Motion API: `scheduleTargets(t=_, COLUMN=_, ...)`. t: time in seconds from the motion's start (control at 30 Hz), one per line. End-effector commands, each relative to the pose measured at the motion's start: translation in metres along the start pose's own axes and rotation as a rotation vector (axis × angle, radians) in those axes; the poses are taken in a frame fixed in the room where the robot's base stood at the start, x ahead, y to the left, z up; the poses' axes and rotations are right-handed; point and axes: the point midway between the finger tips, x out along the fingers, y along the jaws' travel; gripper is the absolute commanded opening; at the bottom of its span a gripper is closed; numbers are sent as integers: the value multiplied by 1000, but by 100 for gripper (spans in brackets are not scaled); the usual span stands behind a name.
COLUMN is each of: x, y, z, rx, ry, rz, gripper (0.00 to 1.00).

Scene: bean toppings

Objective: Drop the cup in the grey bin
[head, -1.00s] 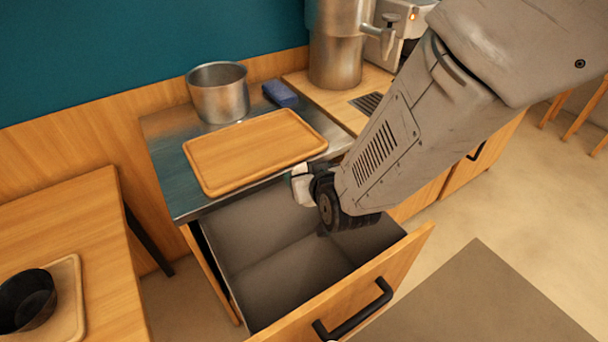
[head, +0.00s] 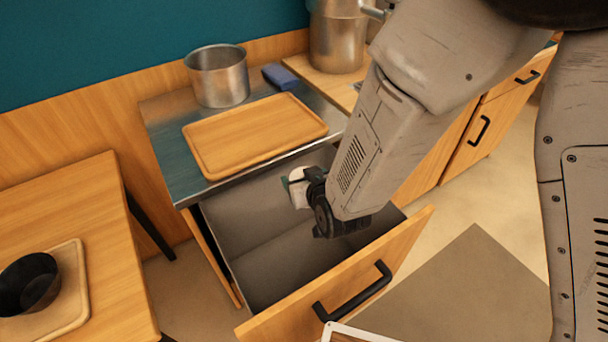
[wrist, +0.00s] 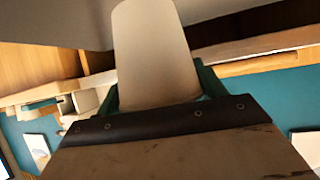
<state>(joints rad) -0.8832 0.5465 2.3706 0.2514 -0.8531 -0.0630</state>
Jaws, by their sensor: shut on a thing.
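My gripper (head: 297,180) is over the open pull-out bin, at its back edge near the counter. In the wrist view a pale cup (wrist: 152,55) sits between the green fingers of my gripper (wrist: 158,92), which is shut on it. In the head view the cup (head: 299,192) is a small white shape, mostly hidden by my wrist. The grey bin (head: 262,255) is the lined inside of the pulled-out drawer. What I see of its inside is empty; my arm hides its right part.
A wooden tray (head: 250,138), a metal pot (head: 219,82) and a blue sponge (head: 281,77) are on the steel counter behind the bin. The drawer front (head: 345,285) with a black handle stands out into the room. A black bowl (head: 28,284) sits on a side table at left.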

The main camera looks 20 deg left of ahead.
Motion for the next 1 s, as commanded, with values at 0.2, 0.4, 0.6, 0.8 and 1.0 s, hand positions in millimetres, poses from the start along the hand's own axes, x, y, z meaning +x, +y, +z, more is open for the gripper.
scheduleTargets(t=0.2, x=0, y=0, z=0, rx=0, ry=0, rz=0, gripper=95)
scheduleTargets(t=0.4, x=-1, y=0, z=0, rx=0, ry=0, rz=0, gripper=95)
scheduleTargets(t=0.6, x=-22, y=0, z=-1, rx=0, ry=0, rz=0, gripper=95)
scheduleTargets(t=0.8, x=-57, y=0, z=0, rx=-1, ry=0, rz=-1, gripper=95)
scheduleTargets(t=1.0, x=-76, y=0, z=0, rx=0, ry=0, rz=0, gripper=95)
